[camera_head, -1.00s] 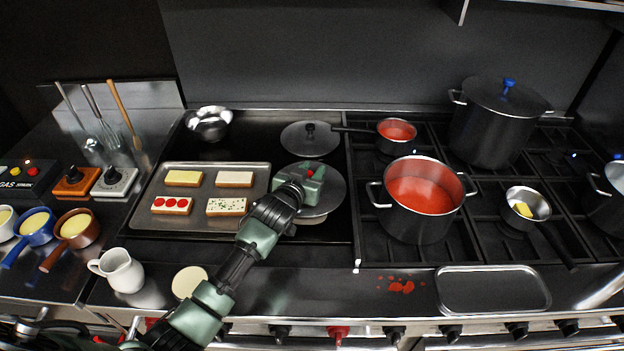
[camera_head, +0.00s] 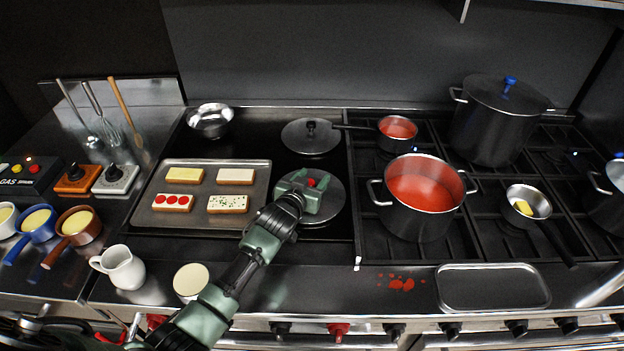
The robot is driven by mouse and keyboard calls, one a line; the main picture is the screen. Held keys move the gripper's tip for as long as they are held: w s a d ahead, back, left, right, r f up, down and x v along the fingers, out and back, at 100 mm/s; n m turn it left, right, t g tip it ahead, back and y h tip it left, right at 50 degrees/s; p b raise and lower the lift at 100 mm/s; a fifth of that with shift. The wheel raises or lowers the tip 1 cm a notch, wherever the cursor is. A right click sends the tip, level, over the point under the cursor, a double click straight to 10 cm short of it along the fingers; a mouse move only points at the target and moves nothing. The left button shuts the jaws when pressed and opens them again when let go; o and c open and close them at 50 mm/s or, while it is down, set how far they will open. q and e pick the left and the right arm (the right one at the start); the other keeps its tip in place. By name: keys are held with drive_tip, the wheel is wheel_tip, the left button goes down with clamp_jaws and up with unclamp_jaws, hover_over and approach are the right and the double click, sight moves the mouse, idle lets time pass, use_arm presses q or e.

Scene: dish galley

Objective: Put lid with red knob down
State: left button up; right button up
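The lid with the red knob (camera_head: 335,204) is a round grey disc lying flat on the dark counter surface, right of the baking tray. Its red knob (camera_head: 311,181) shows between the fingers of my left gripper (camera_head: 312,180). The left gripper reaches in from the lower left and covers part of the lid. Its fingers look spread on either side of the knob, with the knob's top visible between them. My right gripper is not in view.
A lid with a black knob (camera_head: 311,146) lies just behind. The baking tray (camera_head: 250,169) with bread slices is at left. A large pot of red sauce (camera_head: 418,229) stands on the burners at right. A white jug (camera_head: 122,268) is at front left.

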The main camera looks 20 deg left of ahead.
use_arm(q)
drive_tip(key=shift+s+r, duration=0.1)
drive_tip(key=b+v, duration=0.1)
drive_tip(key=v, duration=1.1)
